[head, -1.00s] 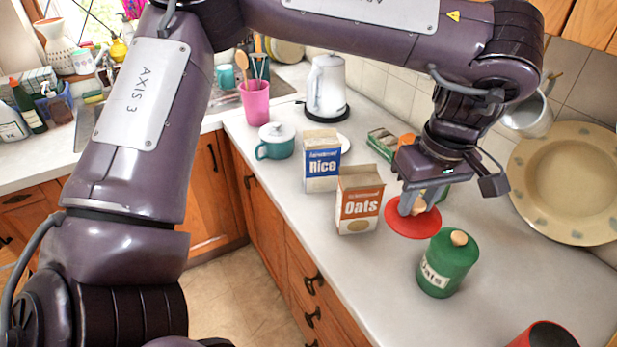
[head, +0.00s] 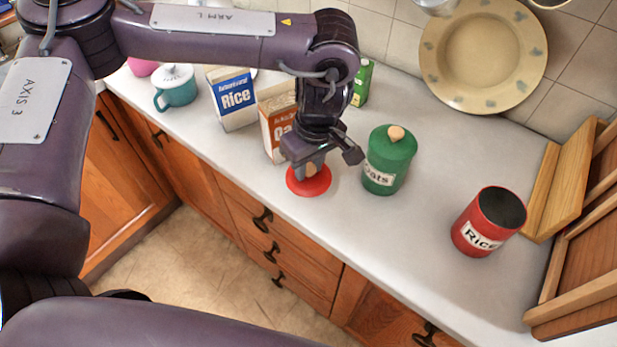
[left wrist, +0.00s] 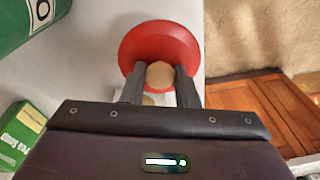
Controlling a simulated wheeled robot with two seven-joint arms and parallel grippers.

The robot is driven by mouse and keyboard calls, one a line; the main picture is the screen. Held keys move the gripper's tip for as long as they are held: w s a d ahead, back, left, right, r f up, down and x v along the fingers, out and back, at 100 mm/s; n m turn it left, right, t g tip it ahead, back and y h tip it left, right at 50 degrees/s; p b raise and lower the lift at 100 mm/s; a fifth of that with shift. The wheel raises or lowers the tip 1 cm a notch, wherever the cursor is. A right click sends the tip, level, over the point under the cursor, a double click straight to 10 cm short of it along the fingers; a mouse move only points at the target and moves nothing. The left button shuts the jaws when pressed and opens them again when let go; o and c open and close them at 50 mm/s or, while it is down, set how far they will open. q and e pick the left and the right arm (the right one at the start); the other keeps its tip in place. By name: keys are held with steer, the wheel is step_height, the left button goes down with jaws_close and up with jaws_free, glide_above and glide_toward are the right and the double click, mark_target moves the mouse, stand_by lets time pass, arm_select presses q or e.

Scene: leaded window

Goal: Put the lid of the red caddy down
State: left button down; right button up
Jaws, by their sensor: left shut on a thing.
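The red lid (head: 309,184) is a round disc with a pale wooden knob. My left gripper (head: 309,168) is shut on the knob, and the lid hangs level beneath it near the counter's front edge, left of the green caddy. Whether it touches the counter I cannot tell. In the left wrist view the lid (left wrist: 160,38) shows beyond the fingers, with the knob (left wrist: 160,75) between them. The red caddy (head: 488,222), labelled Rice, stands upright and open-topped on the right. My right gripper is not in view.
The green Oats caddy (head: 390,160) with its lid on stands between the red lid and the red caddy. The oats box (head: 277,125) and rice box (head: 233,98) are at left. A wooden rack (head: 575,230) is right of the caddy. The front counter (head: 390,235) is clear.

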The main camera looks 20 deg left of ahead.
mark_target(309, 178)
arm_select(q)
steer(key=shift+f, duration=2.6)
steer(key=c, duration=1.1)
jaws_free()
steer(key=shift+r, duration=0.15)
steer(key=r, duration=0.4)
steer(key=d+r, duration=0.1)
steer(key=r, duration=0.7)
steer(key=shift+s+d, duration=0.2)
